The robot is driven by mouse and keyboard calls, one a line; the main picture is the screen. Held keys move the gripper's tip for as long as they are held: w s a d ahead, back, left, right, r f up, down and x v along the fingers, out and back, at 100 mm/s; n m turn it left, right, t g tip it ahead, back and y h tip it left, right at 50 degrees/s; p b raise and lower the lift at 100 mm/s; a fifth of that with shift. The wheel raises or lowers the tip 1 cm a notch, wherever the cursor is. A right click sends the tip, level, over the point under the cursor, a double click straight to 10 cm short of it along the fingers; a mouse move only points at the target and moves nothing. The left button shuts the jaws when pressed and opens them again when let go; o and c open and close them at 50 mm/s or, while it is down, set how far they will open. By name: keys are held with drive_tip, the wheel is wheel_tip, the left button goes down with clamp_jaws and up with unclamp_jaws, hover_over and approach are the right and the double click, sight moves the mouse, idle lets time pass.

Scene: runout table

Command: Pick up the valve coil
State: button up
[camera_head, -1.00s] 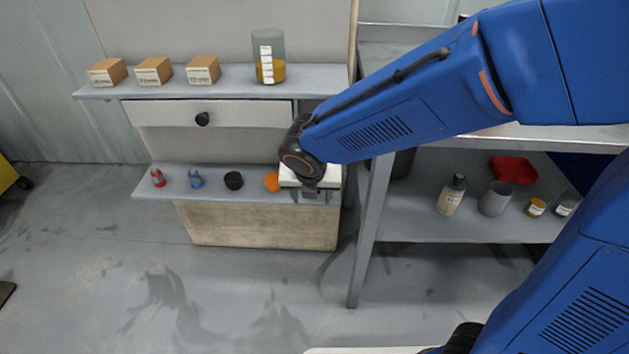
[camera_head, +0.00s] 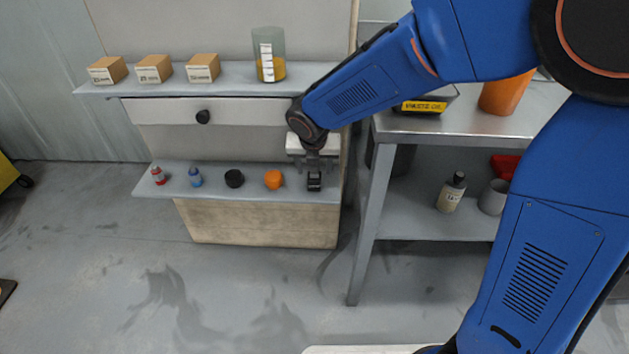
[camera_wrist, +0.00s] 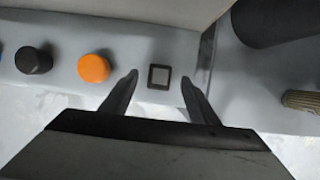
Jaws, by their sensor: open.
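The valve coil looks to be the small black square block (camera_head: 314,182) at the right end of the lower grey shelf. My gripper (camera_head: 314,165) is open and empty, just above the block. In the wrist view its two fingers (camera_wrist: 158,82) stand to the left and right of the block, apart from it. I cannot tell how far the fingertips are above the shelf.
An orange knob (camera_head: 273,179) stands left of the block, then a black knob (camera_head: 234,179), a blue part (camera_head: 195,177) and a red part (camera_head: 158,175). The drawer (camera_head: 210,113) above is closed. A metal table (camera_head: 383,180) stands to the right.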

sight(314, 172)
drive_tip(key=x, duration=0.4)
drive_tip(key=shift+s+f, duration=0.1)
drive_tip(key=c, duration=1.3)
